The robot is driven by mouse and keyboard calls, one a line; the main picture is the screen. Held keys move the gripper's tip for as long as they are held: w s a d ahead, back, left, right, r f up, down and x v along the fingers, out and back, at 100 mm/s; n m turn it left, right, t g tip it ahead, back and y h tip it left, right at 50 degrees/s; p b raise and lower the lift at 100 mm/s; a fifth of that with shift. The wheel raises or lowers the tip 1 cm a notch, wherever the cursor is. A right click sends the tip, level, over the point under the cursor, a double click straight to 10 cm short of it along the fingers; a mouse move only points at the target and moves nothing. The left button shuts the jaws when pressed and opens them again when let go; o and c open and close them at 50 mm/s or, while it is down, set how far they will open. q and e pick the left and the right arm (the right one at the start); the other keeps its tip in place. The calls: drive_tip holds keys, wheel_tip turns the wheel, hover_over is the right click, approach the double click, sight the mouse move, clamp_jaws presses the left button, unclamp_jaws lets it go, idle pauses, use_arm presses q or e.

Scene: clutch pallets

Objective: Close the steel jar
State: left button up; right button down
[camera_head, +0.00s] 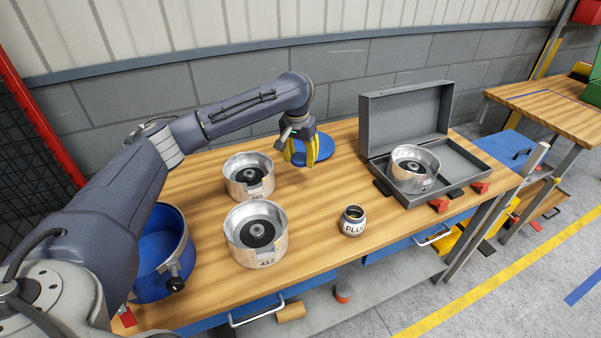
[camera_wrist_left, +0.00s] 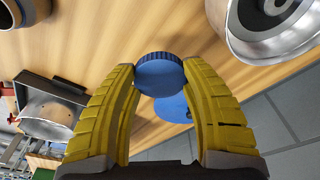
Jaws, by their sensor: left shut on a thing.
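The steel jar (camera_head: 352,221), a small round jar with a "PLUG" label, stands upright on the wooden table with its top open. My left gripper (camera_head: 309,158) is beyond it and to its left in the head view. In the left wrist view my left gripper (camera_wrist_left: 160,82) is shut on a blue cap (camera_wrist_left: 160,72) with a ribbed rim, held between the yellow fingers. In the head view the fingers mostly hide the cap. My right gripper is not in view.
A blue disc (camera_head: 324,146) lies near the wall. Two metal cups (camera_head: 237,188) (camera_head: 240,252) and a blue pot (camera_head: 178,276) stand to the left. An open grey case (camera_head: 455,172) at the right holds another metal cup (camera_head: 405,180). The table between the gripper and jar is clear.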

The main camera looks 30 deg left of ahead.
sight(300, 158)
use_arm(q)
drive_tip(key=shift+r, duration=4)
